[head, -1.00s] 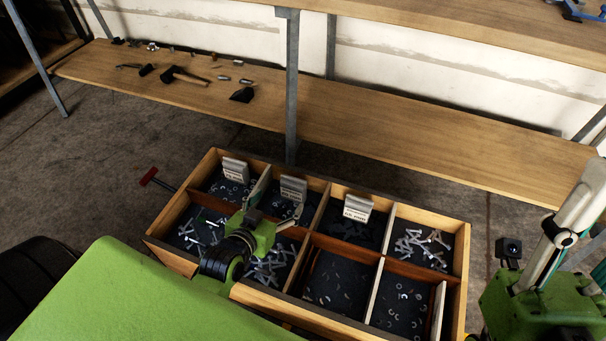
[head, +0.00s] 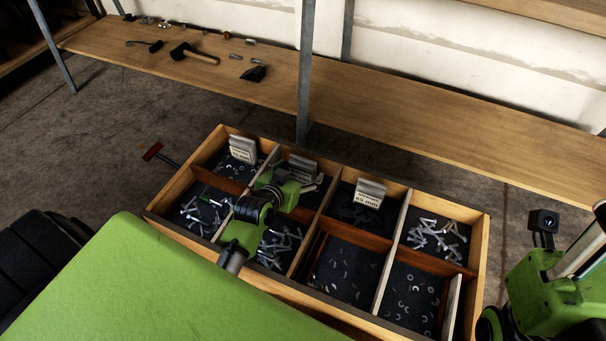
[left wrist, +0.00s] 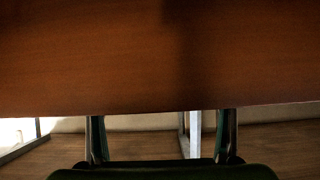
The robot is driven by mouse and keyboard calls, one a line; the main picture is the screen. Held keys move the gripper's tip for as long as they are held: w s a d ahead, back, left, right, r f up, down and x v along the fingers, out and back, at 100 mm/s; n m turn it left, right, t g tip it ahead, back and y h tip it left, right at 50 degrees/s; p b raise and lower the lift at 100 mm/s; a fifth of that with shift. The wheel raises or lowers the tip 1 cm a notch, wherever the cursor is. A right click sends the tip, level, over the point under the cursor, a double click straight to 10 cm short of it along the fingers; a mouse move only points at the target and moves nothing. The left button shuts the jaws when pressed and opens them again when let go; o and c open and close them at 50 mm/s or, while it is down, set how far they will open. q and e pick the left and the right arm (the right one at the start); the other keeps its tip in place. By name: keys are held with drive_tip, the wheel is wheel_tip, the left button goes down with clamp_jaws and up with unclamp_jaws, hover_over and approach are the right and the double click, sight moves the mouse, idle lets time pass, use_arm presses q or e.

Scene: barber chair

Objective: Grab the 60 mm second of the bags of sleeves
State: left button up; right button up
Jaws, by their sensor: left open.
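Three pale bags with printed labels stand in the back row of a wooden divided box: a left bag (head: 243,149), a middle bag (head: 301,168) and a right bag (head: 370,192). The lettering is too small to read surely. My left gripper (head: 297,185) is over the box at the middle back compartment, just in front of the middle bag, and hides its lower part. In the left wrist view its two fingers (left wrist: 163,135) are apart with nothing seen between them. I cannot tell whether it touches the bag. My right gripper is out of view.
The box (head: 478,255) has thin dividers and compartments of bolts (head: 437,238) and washers (head: 407,298). A wooden shelf (head: 420,135) with a hammer (head: 195,53) lies behind, with a metal post (head: 305,75). Brown wood (left wrist: 90,60) fills the upper left wrist view.

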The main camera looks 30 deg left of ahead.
sight(300, 171)
use_arm(q)
drive_tip(key=shift+b+x, duration=0.75)
drive_tip(key=shift+x, duration=0.85)
drive_tip(key=shift+f, duration=0.1)
drive_tip(key=c, duration=1.3)
